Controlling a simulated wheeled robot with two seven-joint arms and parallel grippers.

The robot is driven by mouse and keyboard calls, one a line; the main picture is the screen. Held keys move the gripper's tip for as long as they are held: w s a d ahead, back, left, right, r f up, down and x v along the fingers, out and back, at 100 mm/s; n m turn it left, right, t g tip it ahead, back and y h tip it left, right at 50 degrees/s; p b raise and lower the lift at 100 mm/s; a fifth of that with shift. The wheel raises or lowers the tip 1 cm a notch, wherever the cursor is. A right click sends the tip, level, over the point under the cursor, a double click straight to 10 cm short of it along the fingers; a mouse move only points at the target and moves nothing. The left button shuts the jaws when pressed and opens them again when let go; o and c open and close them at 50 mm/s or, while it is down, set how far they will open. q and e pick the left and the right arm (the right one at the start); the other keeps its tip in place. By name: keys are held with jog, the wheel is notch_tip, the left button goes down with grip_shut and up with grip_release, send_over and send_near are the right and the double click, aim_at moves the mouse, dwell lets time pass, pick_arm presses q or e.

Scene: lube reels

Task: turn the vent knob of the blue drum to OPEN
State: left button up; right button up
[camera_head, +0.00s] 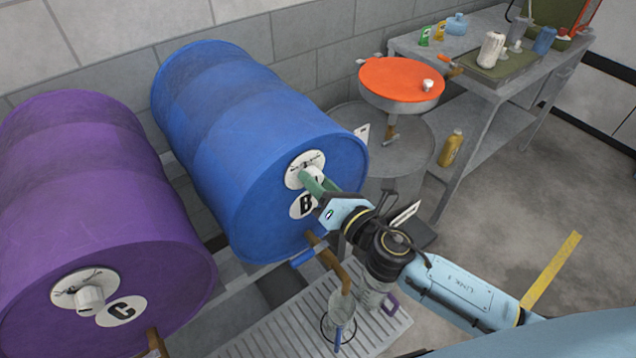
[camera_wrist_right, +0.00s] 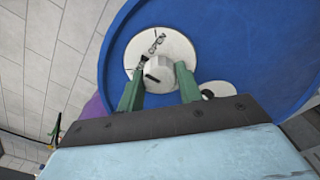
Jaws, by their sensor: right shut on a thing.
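The blue drum (camera_head: 235,140) lies on its side on a rack, its round end facing me, marked with a letter B label (camera_head: 303,205). Its white vent knob (camera_wrist_right: 158,75) sits on a round white dial plate (camera_wrist_right: 143,48) with the word OPEN near the top in the right wrist view. My right gripper (camera_head: 314,181) reaches the knob from the lower right. Its green fingers (camera_wrist_right: 160,88) stand on both sides of the knob and are shut on it. A dark pointer mark shows on the knob's face, toward its lower left. My left gripper is not in view.
A purple drum (camera_head: 90,200) marked C with its own knob (camera_head: 90,298) lies to the left. Below the blue drum are a spout, a glass jar (camera_head: 341,312) and a slatted drip tray (camera_head: 270,338).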

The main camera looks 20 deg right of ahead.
jog(key=m+p, duration=0.1)
jog(key=m, duration=0.9)
dwell(0.7)
jog(key=o, duration=1)
jog(key=b+v, duration=0.2)
jog(key=v, duration=1.1)
jog(key=shift+s, duration=0.2)
